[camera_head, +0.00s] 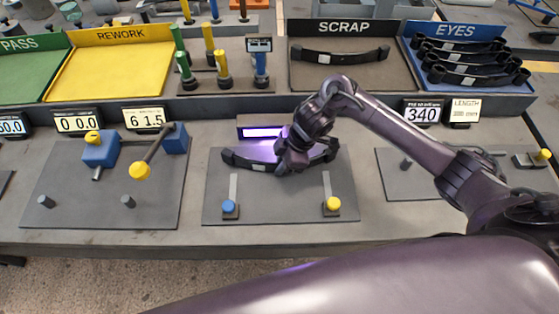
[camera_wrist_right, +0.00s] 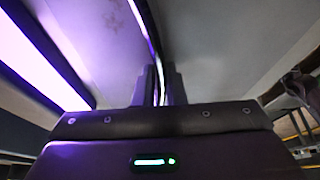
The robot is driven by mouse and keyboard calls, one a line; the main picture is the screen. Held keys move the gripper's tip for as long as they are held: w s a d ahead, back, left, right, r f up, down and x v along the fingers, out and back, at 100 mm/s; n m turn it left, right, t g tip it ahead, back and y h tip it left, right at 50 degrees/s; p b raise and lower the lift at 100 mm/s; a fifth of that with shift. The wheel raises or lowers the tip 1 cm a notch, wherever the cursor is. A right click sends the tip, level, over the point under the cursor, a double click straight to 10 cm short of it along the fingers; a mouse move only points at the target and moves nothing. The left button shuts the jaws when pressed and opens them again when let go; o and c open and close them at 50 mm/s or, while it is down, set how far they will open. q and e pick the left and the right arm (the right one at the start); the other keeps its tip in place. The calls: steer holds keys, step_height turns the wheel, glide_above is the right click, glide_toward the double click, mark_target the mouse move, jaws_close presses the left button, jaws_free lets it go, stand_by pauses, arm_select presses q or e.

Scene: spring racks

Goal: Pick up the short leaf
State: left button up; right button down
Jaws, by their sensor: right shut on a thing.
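A dark curved leaf (camera_head: 243,162) lies across the grey plate (camera_head: 280,205) at the middle of the bench, in front of a lit purple lamp. My right gripper (camera_head: 287,164) is at the leaf's middle, pointing down, and hides that part. In the right wrist view the right gripper's fingers (camera_wrist_right: 161,88) are closed on the leaf (camera_wrist_right: 146,22), which runs up between them as a thin edge. Whether the leaf touches the plate I cannot tell. My left gripper is not in view.
The SCRAP tray (camera_head: 305,80) holds one leaf; the EYES tray (camera_head: 408,60) holds several. The yellow REWORK tray (camera_head: 110,72) and green PASS tray (camera_head: 25,75) look empty. A blue-clamp fixture (camera_head: 100,150) stands left. A blue knob (camera_head: 229,206) and yellow knob (camera_head: 333,204) stand at the plate's front.

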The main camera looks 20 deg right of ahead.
steer(key=shift+w+r, duration=0.1)
steer(key=shift+r, duration=0.15)
